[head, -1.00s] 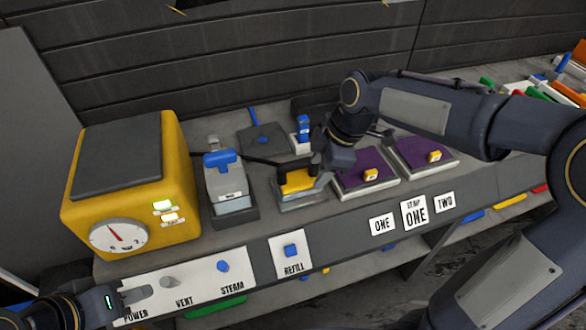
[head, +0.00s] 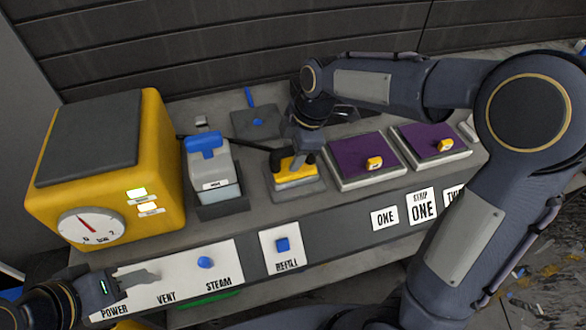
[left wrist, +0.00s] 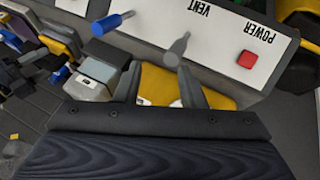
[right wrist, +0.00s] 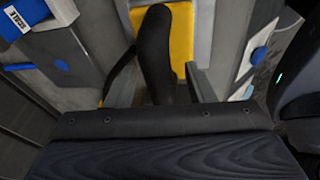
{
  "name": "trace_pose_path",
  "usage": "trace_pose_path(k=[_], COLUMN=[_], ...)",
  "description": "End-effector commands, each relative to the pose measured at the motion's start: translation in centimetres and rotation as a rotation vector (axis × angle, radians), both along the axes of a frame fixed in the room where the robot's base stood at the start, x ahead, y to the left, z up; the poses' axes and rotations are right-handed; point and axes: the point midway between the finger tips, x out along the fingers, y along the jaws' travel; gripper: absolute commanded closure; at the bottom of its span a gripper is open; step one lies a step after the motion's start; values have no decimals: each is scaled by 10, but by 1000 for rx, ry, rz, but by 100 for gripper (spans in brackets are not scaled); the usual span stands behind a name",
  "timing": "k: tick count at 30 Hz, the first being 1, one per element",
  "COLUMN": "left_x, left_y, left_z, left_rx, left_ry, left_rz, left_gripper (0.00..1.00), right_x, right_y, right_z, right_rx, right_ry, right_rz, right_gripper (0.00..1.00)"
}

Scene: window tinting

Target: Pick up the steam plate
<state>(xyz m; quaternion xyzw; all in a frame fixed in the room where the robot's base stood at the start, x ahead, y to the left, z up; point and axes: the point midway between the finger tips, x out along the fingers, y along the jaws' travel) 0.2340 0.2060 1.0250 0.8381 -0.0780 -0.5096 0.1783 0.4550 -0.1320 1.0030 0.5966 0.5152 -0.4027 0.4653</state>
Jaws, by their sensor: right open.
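The steam plate (head: 293,168) is a yellow block on a grey base, with a black handle and a black hose running left. It rests on a grey pad on the bench. My right gripper (head: 305,147) is over it, pointing down. In the right wrist view the black handle (right wrist: 157,55) stands between the parted fingers of my right gripper (right wrist: 160,88), with the yellow body (right wrist: 183,35) beyond. My left gripper (head: 135,283) is at the front panel by the grey vent knob; its fingers are apart in the left wrist view (left wrist: 160,85).
A yellow boiler (head: 160,130) with a dial stands at left. A grey tank with a blue handle (head: 205,146) stands beside the plate. Two purple pads (head: 352,158) lie to the right. The front panel has a blue steam knob (head: 205,262) and a blue refill button (head: 283,244).

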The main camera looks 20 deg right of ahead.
Motion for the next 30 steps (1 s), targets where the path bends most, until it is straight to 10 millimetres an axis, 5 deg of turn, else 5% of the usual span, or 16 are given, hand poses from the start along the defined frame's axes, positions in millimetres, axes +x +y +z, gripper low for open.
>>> trace_pose_path(k=[12,30], left_x=[0,0], left_y=[0,0], left_z=[1,8], left_rx=[0,0], left_ry=[0,0], left_rz=[0,0], left_gripper=[64,64], right_x=[0,0], right_y=[0,0], right_z=[1,10], right_rx=[0,2], right_ry=[0,-3], right_rz=[0,0], right_gripper=[100,100])
